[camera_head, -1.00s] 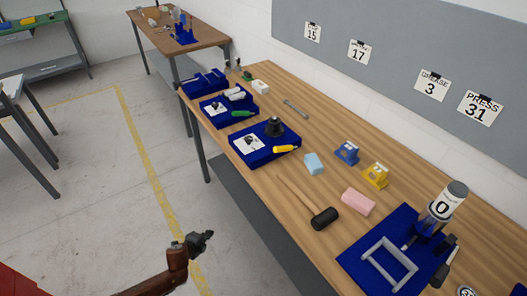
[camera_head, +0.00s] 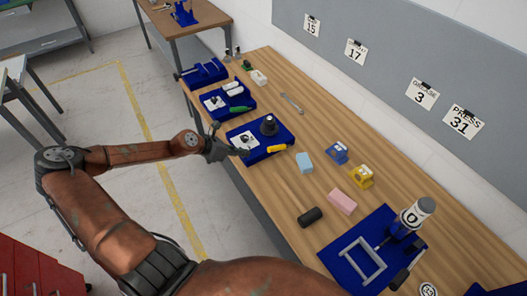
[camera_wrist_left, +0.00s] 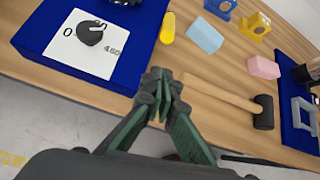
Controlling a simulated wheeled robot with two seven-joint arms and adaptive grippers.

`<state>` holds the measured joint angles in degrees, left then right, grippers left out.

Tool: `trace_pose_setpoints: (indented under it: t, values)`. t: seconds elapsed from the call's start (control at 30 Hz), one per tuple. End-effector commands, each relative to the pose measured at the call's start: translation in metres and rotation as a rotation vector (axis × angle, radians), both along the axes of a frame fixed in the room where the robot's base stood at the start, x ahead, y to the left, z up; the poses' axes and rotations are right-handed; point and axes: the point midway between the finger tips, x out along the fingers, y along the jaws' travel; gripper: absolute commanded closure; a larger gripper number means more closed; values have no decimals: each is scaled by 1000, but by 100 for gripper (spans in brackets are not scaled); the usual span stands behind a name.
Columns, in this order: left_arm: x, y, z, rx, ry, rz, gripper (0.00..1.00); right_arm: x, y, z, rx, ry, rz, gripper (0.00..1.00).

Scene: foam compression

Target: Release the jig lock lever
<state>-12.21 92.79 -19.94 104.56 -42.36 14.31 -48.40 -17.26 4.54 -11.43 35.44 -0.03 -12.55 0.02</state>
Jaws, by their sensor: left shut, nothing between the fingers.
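My left gripper (camera_head: 238,152) is shut and empty at the table's near edge, beside a blue base (camera_head: 258,152). In the left wrist view its fingertips (camera_wrist_left: 160,95) are closed together, apart from that base. A blue press fixture (camera_head: 335,262) with a grey frame (camera_head: 361,261) and a cylinder marked 0 (camera_head: 415,214) stands at the right. I cannot tell which part is the jig lock lever. My right gripper is not in view.
A mallet (camera_head: 311,217), light-blue block (camera_head: 304,162), pink block (camera_head: 342,201) and blue and yellow holders (camera_head: 337,152) (camera_head: 361,176) lie between base and press. A wrench (camera_head: 291,104) and more blue bases (camera_head: 226,102) are farther back. Bare wood runs along the wall.

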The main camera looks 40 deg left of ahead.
Motion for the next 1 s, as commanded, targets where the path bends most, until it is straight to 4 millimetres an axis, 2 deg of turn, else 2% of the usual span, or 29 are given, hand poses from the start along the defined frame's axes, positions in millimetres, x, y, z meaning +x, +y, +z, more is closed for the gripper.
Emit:
trace_pose_setpoints:
  t: [0.33, 0.53, 1.0]
  values:
    - [11, -6, -3, -2, -7, -4, 100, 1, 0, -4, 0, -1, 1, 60]
    - [23, -12, -14, -1, -8, -4, 100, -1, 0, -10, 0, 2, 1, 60]
    - [56, -29, -44, -2, -8, -1, 100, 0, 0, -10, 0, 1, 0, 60]
